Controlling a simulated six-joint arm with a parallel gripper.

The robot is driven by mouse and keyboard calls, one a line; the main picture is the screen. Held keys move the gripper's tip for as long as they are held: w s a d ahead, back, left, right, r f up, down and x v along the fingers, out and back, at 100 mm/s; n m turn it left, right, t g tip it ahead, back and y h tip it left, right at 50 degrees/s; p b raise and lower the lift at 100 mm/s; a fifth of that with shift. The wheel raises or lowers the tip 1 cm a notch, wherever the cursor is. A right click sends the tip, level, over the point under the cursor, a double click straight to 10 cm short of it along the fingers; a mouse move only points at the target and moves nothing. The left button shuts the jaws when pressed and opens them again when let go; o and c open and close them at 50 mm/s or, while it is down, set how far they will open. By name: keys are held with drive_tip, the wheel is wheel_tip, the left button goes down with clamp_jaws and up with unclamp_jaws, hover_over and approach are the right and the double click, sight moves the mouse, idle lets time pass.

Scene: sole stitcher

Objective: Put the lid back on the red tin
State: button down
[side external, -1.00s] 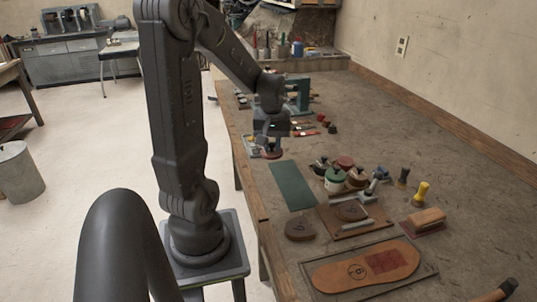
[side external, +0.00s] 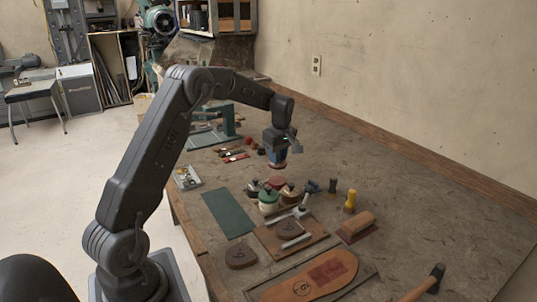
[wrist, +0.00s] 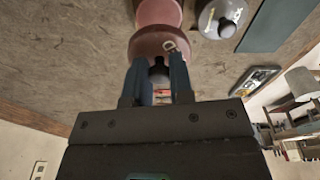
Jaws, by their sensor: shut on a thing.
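My gripper (side external: 277,155) is shut on the dark knob of a round red-brown lid (side external: 277,165), held above the bench just behind the group of tins. In the wrist view the lid (wrist: 150,42) hangs beyond my two blue fingers (wrist: 160,78), with the knob between them. The red tin (side external: 275,182) stands on the bench at the back of the group, lower than the lid and apart from it in the side view. A red round shape, likely this tin, shows past the lid in the wrist view (wrist: 158,12).
A green-and-white tin (side external: 268,199) and a brown tin (side external: 290,193) stand close to the red tin. A green mat (side external: 229,213) lies left. The bench behind the tins toward the wall is clear.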

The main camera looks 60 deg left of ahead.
sight(276, 179)
drive_tip(key=shift+f, duration=2.95)
drive_tip(key=shift+f, duration=0.15)
drive_tip(key=shift+c, duration=2.3)
unclamp_jaws()
drive_tip(key=shift+r, duration=3.5)
clamp_jaws()
